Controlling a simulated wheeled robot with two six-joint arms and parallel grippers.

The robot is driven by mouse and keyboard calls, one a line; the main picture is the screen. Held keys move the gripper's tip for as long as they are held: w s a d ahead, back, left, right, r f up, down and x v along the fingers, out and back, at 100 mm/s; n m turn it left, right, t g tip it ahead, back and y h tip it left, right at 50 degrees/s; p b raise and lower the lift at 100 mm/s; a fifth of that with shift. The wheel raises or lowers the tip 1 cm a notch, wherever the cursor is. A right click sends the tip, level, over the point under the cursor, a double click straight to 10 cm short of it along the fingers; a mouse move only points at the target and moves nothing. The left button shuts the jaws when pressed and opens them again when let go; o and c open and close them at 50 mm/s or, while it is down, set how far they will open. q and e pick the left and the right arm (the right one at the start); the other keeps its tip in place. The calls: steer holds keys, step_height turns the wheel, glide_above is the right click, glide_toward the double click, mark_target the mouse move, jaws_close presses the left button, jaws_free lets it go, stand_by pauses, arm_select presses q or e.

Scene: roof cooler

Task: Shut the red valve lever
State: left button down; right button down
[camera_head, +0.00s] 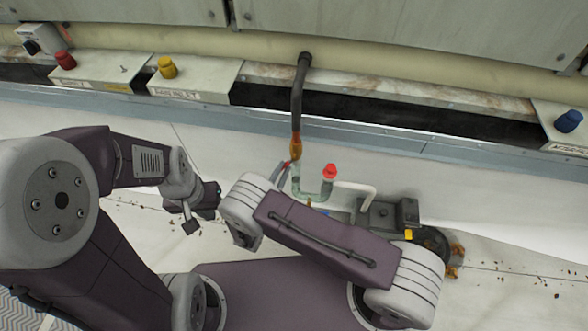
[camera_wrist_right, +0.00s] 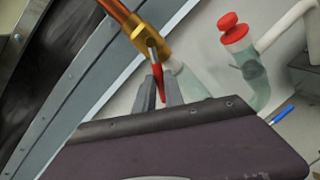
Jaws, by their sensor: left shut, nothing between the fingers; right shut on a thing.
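The red valve lever (camera_wrist_right: 158,80) sticks out from a brass valve (camera_wrist_right: 148,38) on a copper-coloured pipe. It points down in the right wrist view, at an angle to the pipe. My right gripper (camera_wrist_right: 161,90) is shut on the lever, with one grey finger on each side of it. In the head view the brass valve (camera_head: 295,148) sits below a black hose, and the lever (camera_head: 284,165) shows only as a small red bit, partly hidden by my right gripper. My left gripper (camera_head: 190,226) is shut and empty, to the left of the valve.
A clear U-shaped pipe (camera_head: 313,195) with a red cap (camera_head: 331,171) stands right beside the valve. A white pipe and a grey pump (camera_head: 385,212) lie further right. A ledge with red (camera_head: 66,60), yellow (camera_head: 167,67) and blue (camera_head: 568,121) knobs runs behind.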

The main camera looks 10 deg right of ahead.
steer(key=shift+w+a+r+m+y+p, duration=0.1)
steer(key=shift+a+r+m+y+p, duration=0.55)
steer(key=shift+m+p, duration=0.8)
steer(key=shift+w+a+r+m+y+p, duration=0.1)
steer(key=shift+r+m+y+p, duration=0.25)
steer(key=shift+r+m+p, duration=1.1)
steer(key=shift+w+a+r+m+y+p, duration=0.1)
steer(key=shift+a+r+m+y+p, duration=0.55)
steer(key=shift+m, duration=1.35)
steer(key=shift+d+f, duration=0.3)
steer(key=c, duration=1.4)
jaws_free()
steer(key=shift+c, duration=0.2)
